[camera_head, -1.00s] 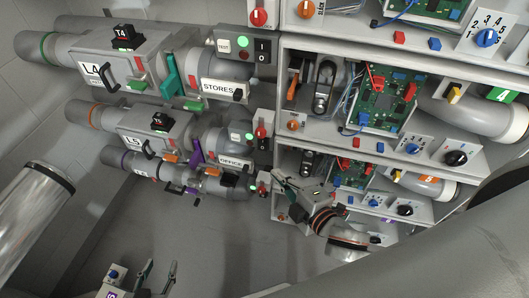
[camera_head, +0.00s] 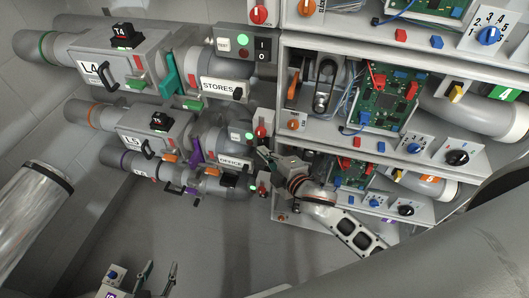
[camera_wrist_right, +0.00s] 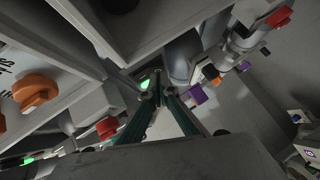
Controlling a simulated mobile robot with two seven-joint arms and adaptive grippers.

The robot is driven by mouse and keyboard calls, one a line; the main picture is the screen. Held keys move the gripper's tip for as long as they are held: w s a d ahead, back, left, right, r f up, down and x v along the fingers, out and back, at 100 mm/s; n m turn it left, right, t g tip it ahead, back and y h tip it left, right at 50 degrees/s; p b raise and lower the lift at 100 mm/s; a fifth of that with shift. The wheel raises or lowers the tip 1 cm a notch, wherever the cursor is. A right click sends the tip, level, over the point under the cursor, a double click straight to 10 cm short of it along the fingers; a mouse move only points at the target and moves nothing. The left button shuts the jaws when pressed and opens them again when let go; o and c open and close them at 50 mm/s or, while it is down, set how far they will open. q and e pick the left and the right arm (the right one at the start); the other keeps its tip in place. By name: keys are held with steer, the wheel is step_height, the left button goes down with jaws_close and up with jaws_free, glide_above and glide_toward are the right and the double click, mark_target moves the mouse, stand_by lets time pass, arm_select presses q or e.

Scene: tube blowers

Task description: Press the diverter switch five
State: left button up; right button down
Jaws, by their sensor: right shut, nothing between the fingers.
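The L5 line, labelled OFFICE, has a small panel with a lit green button (camera_head: 248,137) and a red knob (camera_head: 260,132). I cannot tell which control is diverter switch five. My right gripper (camera_head: 262,153) is shut and empty, just below this panel in the head view. In the right wrist view its fingers (camera_wrist_right: 160,82) meet in front of a lit green spot (camera_wrist_right: 145,84), partly hidden; contact cannot be told. A red knob (camera_wrist_right: 107,128) is left of the fingers. My left gripper (camera_head: 159,273) is at the bottom, fingers apart, empty.
Grey shelves with a green circuit board (camera_head: 385,105) and blue dial (camera_head: 411,147) stand right of the right gripper. A purple lever (camera_head: 196,151) is to its left. An orange knob (camera_wrist_right: 35,90) sits at the wrist view's left. Open floor (camera_head: 220,245) lies below.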

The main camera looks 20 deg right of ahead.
stand_by(0.3)
arm_select(q)
steer(key=shift+s+f+b, duration=0.2)
steer(key=shift+f+b, duration=0.65)
steer(key=shift+f, duration=0.1)
arm_select(e)
steer(key=shift+w+d+f+n+t, duration=0.2)
steer(key=shift+w+n+t, duration=0.1)
steer(key=shift+t, duration=0.1)
